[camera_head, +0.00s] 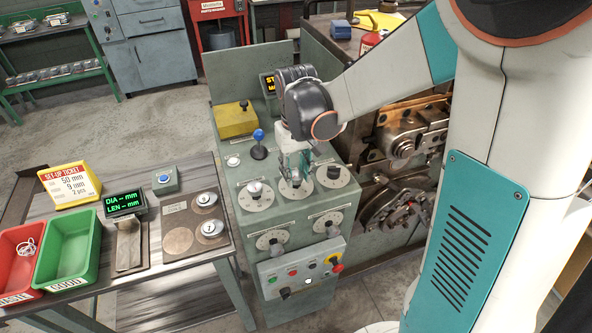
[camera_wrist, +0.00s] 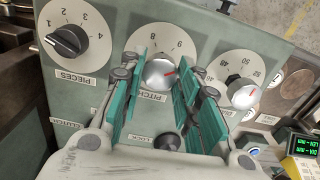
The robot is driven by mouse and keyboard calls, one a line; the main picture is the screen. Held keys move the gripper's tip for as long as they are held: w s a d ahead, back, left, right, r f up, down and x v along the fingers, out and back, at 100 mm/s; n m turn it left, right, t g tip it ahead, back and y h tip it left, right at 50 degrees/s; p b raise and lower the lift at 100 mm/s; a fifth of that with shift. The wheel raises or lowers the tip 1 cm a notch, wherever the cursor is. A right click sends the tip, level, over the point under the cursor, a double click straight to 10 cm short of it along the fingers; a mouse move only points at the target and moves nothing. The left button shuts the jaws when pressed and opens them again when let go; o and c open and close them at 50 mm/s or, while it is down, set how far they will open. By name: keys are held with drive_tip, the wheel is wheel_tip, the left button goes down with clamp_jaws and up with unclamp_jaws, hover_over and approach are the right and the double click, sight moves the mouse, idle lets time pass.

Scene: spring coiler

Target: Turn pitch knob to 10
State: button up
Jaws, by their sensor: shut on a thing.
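The pitch knob (camera_wrist: 158,73) is a silver knob with a red pointer line, on a round white dial above a label reading PITCH. It sits between the teal finger pads of my gripper (camera_wrist: 160,84), which is shut on it. The red line points to the right in the wrist view. The numbers 8 and 9 show on the dial's far side; other scale marks are hidden by the fingers. In the head view my gripper (camera_head: 294,166) reaches down to the middle dial (camera_head: 297,190) of the upper row on the grey-green console.
The pieces knob (camera_wrist: 67,41) and another numbered knob (camera_wrist: 240,92) flank the pitch knob closely. A dark lock knob (camera_wrist: 167,142) is nearby. A blue-topped lever (camera_head: 258,142) stands behind the dials. A button panel (camera_head: 300,268) is on the console's front.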

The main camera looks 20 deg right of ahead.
sight(296, 175)
drive_tip(key=m, duration=0.3)
drive_tip(key=shift+m, duration=2.1)
drive_tip(key=o, duration=1.1)
wheel_tip(296, 175, up, 12)
drive_tip(key=shift+s+r, duration=0.1)
